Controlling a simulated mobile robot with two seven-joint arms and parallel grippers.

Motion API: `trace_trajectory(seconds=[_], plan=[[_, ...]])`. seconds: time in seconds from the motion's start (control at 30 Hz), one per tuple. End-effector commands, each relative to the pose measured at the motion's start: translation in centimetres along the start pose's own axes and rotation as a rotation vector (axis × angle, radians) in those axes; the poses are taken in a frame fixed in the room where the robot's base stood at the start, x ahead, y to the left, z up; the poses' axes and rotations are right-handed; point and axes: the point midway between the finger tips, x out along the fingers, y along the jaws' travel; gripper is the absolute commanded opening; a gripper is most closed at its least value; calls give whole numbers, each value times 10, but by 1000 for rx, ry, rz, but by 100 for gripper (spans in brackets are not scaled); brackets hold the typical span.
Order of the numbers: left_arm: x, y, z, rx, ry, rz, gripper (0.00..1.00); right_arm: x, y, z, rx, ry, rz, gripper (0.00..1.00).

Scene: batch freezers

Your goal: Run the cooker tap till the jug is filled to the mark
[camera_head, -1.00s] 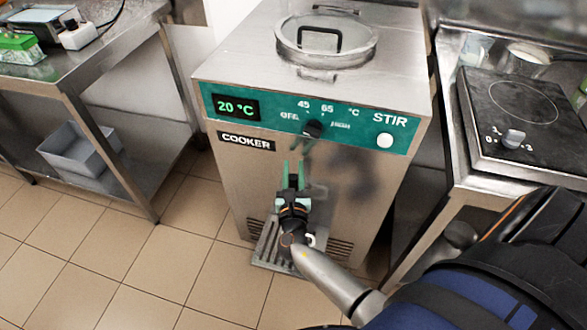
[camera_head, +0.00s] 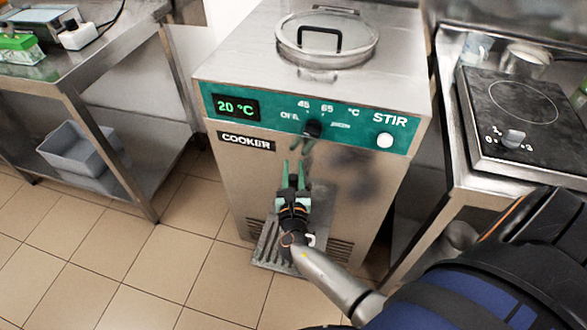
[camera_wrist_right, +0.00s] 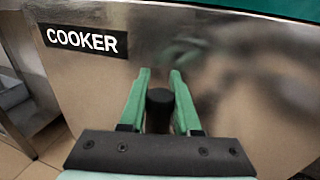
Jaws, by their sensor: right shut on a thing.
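The cooker (camera_head: 245,180) is a steel cabinet with a green panel, and its front also fills the right wrist view (camera_wrist_right: 225,75). My right gripper (camera_head: 293,163) is low in front of it, above the slatted drip tray (camera_head: 268,248). In the right wrist view its green fingers (camera_wrist_right: 160,73) stand on both sides of a black round-ended piece (camera_wrist_right: 160,104), which looks like the tap handle, and are shut on it. The tap's spout is hidden behind my gripper. I cannot make out the jug, its mark or any flow. My left gripper is not in view.
The cooker's display (camera_head: 237,107) reads 20 °C, beside a black knob (camera_head: 313,129) and a white STIR button (camera_head: 384,140). A glass lid (camera_head: 288,47) covers the top. A hotplate (camera_head: 525,110) stands right; a steel table with a grey bin (camera_head: 75,152) below stands left.

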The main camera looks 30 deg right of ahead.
Motion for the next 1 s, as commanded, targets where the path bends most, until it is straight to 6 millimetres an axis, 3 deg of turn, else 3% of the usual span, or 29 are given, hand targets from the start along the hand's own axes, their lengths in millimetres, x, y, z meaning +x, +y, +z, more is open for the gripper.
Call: trace_trajectory(seconds=[0.33,0.6,0.8,1.0], plan=[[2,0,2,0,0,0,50,0,0,-1,-3,-10,0,0],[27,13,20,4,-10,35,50,-14,4,-4,-39,-137,1,0],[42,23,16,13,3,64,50,-26,7,0,-65,-236,0,0],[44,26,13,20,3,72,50,-31,8,4,-74,-274,-1,0]])
